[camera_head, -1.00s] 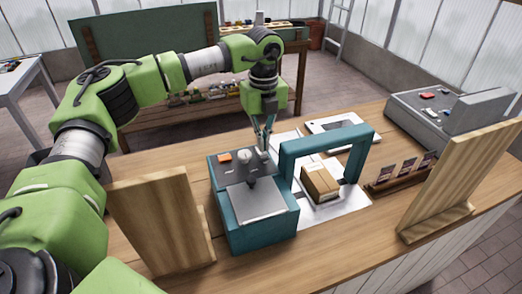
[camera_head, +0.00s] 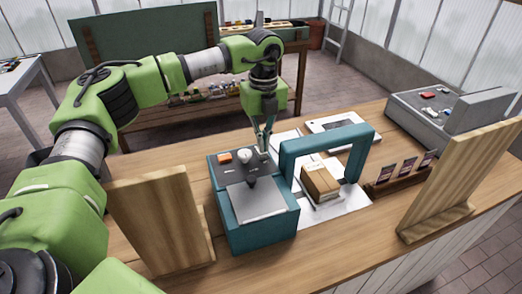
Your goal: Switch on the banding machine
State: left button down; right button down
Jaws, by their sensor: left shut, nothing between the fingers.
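The banding machine (camera_head: 258,236) is a teal box with a grey top panel and a teal arch (camera_head: 326,137) on its right. The panel carries an orange switch (camera_head: 224,158), a round white knob (camera_head: 245,156) and a small dark knob (camera_head: 252,181). My left gripper (camera_head: 264,150) points down at the panel's back right corner, close to the right of the white knob. It is shut and empty. Whether its tips touch the machine, I cannot tell. A brown package (camera_head: 320,179) sits under the arch. My right gripper is not in view.
Upright wooden boards stand left (camera_head: 160,225) and right (camera_head: 462,180) of the machine on the wooden counter (camera_head: 340,240). A small card rack (camera_head: 397,176) and a grey machine (camera_head: 440,108) are at the right. The front of the counter is clear.

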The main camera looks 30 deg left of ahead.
pick_arm(q)
jog(key=shift+f, duration=0.3)
jog(key=shift+s+f+b, duration=0.1)
jog(key=shift+f+b, duration=0.5)
jog(key=shift+f, duration=0.05)
jog(key=shift+r, duration=0.15)
dwell(0.3)
jog(key=shift+r+p, duration=2.25)
jog(key=shift+r, duration=1.15)
